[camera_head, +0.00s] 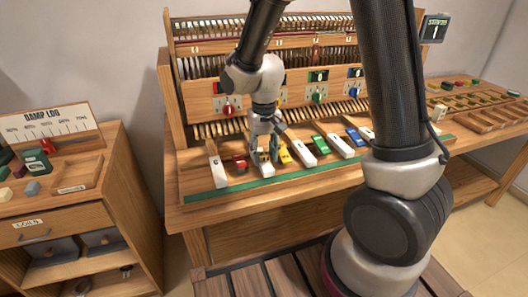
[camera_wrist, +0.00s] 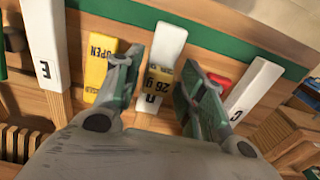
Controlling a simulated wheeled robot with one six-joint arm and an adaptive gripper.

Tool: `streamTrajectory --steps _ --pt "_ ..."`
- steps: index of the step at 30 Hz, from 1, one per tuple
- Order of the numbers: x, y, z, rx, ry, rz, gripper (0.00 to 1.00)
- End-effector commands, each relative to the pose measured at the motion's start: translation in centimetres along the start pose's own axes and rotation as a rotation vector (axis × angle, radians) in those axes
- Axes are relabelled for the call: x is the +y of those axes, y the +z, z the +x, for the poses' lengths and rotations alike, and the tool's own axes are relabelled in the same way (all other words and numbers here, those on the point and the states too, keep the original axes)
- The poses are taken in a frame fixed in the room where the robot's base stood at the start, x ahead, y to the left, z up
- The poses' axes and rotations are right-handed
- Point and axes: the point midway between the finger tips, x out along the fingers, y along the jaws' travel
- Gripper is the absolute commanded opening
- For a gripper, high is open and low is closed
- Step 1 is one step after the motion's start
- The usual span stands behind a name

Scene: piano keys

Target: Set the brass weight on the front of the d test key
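The brass weight (camera_wrist: 158,79), marked in grams, is between the two fingers of my gripper (camera_wrist: 160,75) in the wrist view. I cannot tell whether the weight touches the key. In the head view, my gripper (camera_head: 268,150) points down over the front part of the d key (camera_head: 266,171), and its fingers largely hide the weight.
A yellow OPEN block (camera_wrist: 97,64) lies beside one finger, with the white E key (camera_wrist: 44,45) beyond it. On the other side are a red block (camera_wrist: 220,82) and the white C key (camera_wrist: 252,88). A green strip (camera_head: 220,192) edges the keybed's front.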

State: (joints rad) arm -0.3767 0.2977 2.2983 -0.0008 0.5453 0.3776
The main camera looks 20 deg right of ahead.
Motion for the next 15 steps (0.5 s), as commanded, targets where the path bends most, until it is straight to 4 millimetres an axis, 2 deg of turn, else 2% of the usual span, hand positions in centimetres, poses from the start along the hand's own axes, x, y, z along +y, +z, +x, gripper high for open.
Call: streamTrajectory --steps 10,15 --pt "0.0 0.0 -0.2 0.001 0.000 0.000 0.48" --pt "0.0 -0.1 -2.4 0.005 -0.002 0.000 0.48"
